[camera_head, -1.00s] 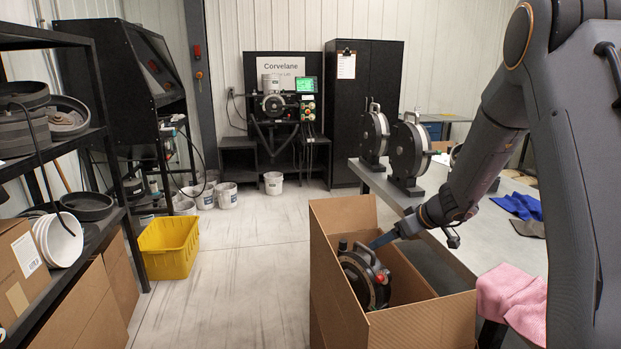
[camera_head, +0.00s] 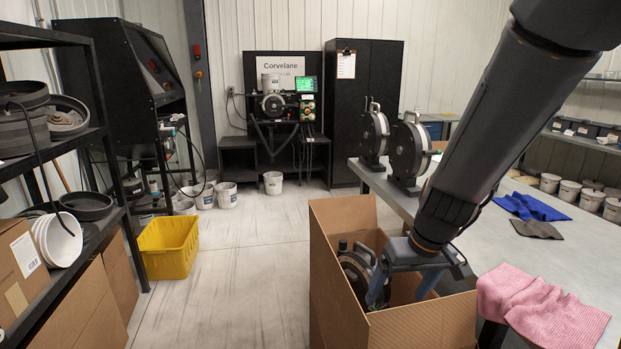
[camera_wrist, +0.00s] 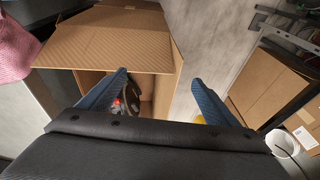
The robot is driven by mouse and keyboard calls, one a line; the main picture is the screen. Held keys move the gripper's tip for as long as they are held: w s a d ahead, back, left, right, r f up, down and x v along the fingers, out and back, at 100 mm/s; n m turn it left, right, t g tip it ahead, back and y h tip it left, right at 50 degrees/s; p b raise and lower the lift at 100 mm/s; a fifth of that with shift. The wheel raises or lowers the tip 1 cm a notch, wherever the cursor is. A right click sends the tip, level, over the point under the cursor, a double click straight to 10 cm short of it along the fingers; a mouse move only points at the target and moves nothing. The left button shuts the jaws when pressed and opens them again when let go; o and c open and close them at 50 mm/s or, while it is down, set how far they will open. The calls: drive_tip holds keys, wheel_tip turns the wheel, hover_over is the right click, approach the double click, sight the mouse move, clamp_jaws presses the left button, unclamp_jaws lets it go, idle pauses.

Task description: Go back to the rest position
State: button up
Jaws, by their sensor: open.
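My gripper (camera_head: 402,287) is open, with its blue-grey fingers pointing down over the right part of an open cardboard box (camera_head: 330,285). In the head view its left finger stands in front of a black seed meter (camera_head: 355,268) that lies inside the box and is partly hidden by the finger and the box wall. In the wrist view the two fingers (camera_wrist: 160,92) are spread wide with nothing between them. The box flap (camera_wrist: 110,42) shows beyond them, and the meter's red knob (camera_wrist: 117,101) shows beside the left finger.
A grey table (camera_head: 480,250) stands at the right with two seed meters (camera_head: 408,152) on stands, a pink cloth (camera_head: 560,305) and a blue cloth (camera_head: 530,206). A black shelf (camera_head: 108,172) and a yellow bin (camera_head: 168,247) are at the left. The middle floor is clear.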

drive_tip(key=s+m+h, duration=0.2)
drive_tip(key=s, duration=0.7)
wheel_tip(320, 180, down, 10)
drive_tip(key=s+g+b, duration=0.2)
drive_tip(key=b, duration=0.8)
drive_tip(key=shift+s+d+g, duration=0.15)
drive_tip(key=shift+d+g, duration=0.15)
